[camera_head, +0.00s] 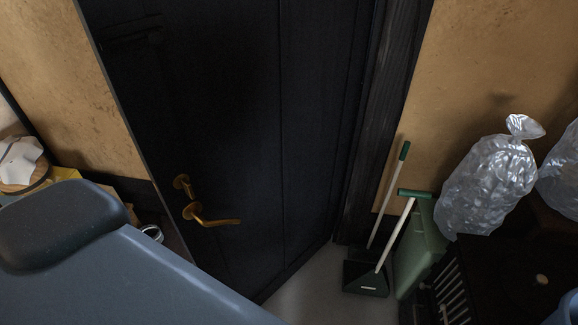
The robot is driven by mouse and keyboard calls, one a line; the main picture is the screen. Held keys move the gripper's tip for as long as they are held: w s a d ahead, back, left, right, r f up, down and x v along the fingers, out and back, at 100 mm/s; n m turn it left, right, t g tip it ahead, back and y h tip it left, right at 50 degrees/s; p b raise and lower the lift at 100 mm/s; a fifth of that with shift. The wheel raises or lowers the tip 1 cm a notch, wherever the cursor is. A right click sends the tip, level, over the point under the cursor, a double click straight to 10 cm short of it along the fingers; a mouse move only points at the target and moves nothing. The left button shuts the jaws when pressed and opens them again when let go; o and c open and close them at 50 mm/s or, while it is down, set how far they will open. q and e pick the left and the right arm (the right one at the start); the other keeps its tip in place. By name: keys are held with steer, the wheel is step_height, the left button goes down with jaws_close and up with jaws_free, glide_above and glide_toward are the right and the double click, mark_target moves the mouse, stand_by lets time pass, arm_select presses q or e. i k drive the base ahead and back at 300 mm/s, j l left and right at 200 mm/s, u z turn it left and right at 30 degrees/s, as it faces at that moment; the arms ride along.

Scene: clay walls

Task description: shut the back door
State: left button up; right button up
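The back door (235,120) is a dark, almost black panel in the middle of the head view. It has a brass lever handle (208,216) low on its left side, with a round brass lock plate (183,183) above it. The door's right edge meets a dark frame (385,120). The door stands at an angle to the clay wall, so it looks ajar, with its handle edge out from the wall. Part of my blue-grey arm covers the lower left and hides the floor there. Neither gripper's fingers show in this view.
A long-handled dustpan (367,277) and a green bin (421,245) stand right of the door frame. A clear plastic bag (488,185) sits at the right by a dark slatted crate (452,291). A basket with white cloth (22,162) is at far left. Grey floor (322,295) below the door is bare.

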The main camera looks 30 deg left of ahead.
mark_target(253, 104)
steer(key=k, duration=0.45)
steer(key=k+u, duration=0.25)
steer(key=u, duration=1.35)
steer(key=i+l, duration=0.35)
steer(key=l, duration=0.15)
steer(key=i+l, duration=0.35)
steer(key=l, duration=0.15)
steer(key=i+l, duration=0.4)
steer(key=l, duration=0.15)
steer(key=i+l, duration=0.35)
steer(key=l, duration=0.15)
steer(key=k+j+u, duration=0.1)
steer(key=j, duration=0.3)
steer(key=k, duration=0.1)
